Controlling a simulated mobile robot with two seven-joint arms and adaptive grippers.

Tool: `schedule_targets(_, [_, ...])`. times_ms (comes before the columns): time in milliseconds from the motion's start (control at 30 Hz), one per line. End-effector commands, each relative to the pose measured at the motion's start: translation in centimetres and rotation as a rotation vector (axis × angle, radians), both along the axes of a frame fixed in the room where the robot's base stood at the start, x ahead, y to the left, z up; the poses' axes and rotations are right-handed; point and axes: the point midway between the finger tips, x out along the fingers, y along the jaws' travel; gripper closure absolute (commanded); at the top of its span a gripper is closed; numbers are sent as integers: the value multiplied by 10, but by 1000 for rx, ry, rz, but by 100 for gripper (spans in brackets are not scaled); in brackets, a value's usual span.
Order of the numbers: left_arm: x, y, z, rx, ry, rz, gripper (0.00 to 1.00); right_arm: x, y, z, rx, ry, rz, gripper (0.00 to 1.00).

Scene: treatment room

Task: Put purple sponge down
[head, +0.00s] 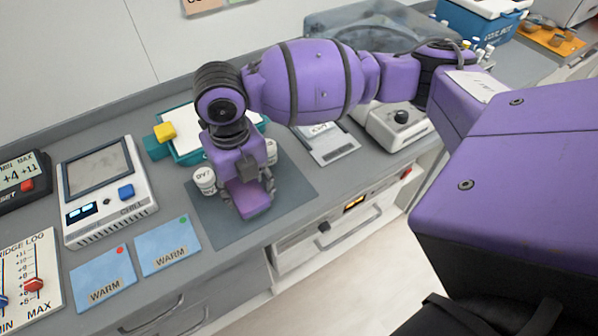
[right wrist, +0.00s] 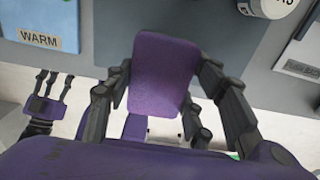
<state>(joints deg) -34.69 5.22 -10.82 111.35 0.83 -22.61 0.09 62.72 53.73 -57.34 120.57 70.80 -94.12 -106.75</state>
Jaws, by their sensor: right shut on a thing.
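The purple sponge (right wrist: 165,75) is a rounded block between the black fingers of my right gripper (right wrist: 163,100), which is shut on it. In the head view the right gripper (head: 250,192) points down over the front part of a dark grey mat (head: 290,187) on the counter, with the sponge (head: 248,198) low between its fingers. I cannot tell whether the sponge touches the mat. My left gripper (right wrist: 52,85) shows only at the left of the right wrist view, away from the counter top, with its fingers apart and nothing between them.
White labelled jars (head: 204,181) stand close to the right gripper. Behind it is a teal tray with a yellow block (head: 164,132). Two blue WARM cards (head: 168,246) and a CHILL device (head: 105,190) lie to the left. The mat's right part is clear.

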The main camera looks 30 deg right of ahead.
Motion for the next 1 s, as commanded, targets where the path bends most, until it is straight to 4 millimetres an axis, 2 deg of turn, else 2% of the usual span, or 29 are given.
schedule_targets(33, [-1,0,-1,0,3,0,60,3,-6,-10,-2,3,-5,71])
schedule_targets(100, [-1,0,-2,0,4,0,60,7,-12,-17,-1,1,-3,71])
schedule_targets(400, [-1,0,-2,0,3,1,60,16,-24,-35,-2,-1,-3,71])
schedule_targets(600, [0,0,-2,0,2,1,60,16,-23,-62,-1,-3,-1,71])
schedule_targets(967, [1,0,-2,0,-1,3,60,17,-23,-65,0,-6,0,71])
schedule_targets(1000, [1,0,-2,0,-1,3,60,17,-22,-66,0,-6,0,49])
